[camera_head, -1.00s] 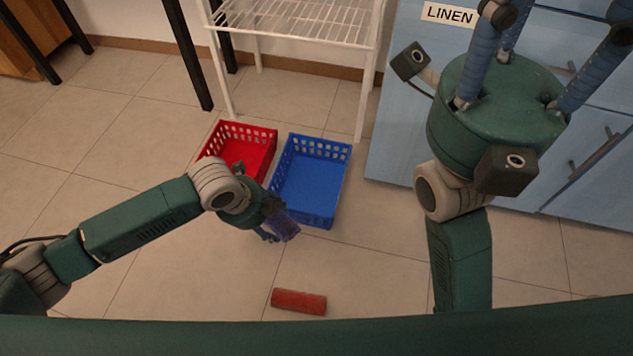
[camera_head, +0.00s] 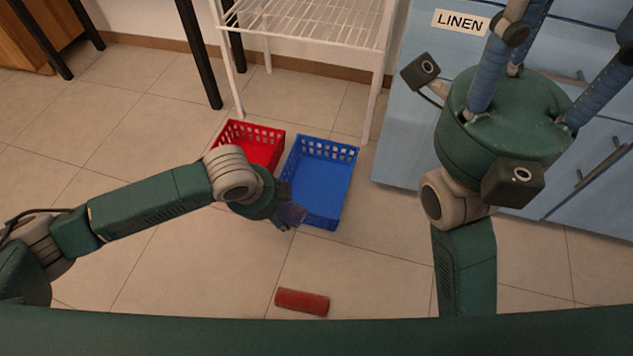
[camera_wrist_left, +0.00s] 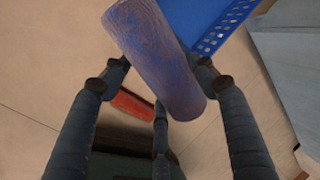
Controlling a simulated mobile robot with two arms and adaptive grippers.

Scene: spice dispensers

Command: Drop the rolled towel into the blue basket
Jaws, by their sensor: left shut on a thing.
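A rolled blue-purple towel (camera_wrist_left: 155,58) is held between the fingers of my left gripper (camera_head: 286,212). In the head view the towel (camera_head: 292,214) is small and partly hidden by the gripper, and it overlaps the near left corner of the blue basket. The blue basket (camera_head: 321,182) stands on the floor and its visible inside is empty. Its edge also shows at the top of the left wrist view (camera_wrist_left: 212,42). My right gripper (camera_head: 545,45) is raised at the upper right, its fingertips cut off by the frame's top.
A red basket (camera_head: 258,148) stands left of the blue one. A red roll (camera_head: 302,301) lies on the near floor. A white wire rack (camera_head: 310,22) stands behind the baskets. Blue cabinets labelled LINEN (camera_head: 410,150) stand at the right. Floor between baskets and red roll is clear.

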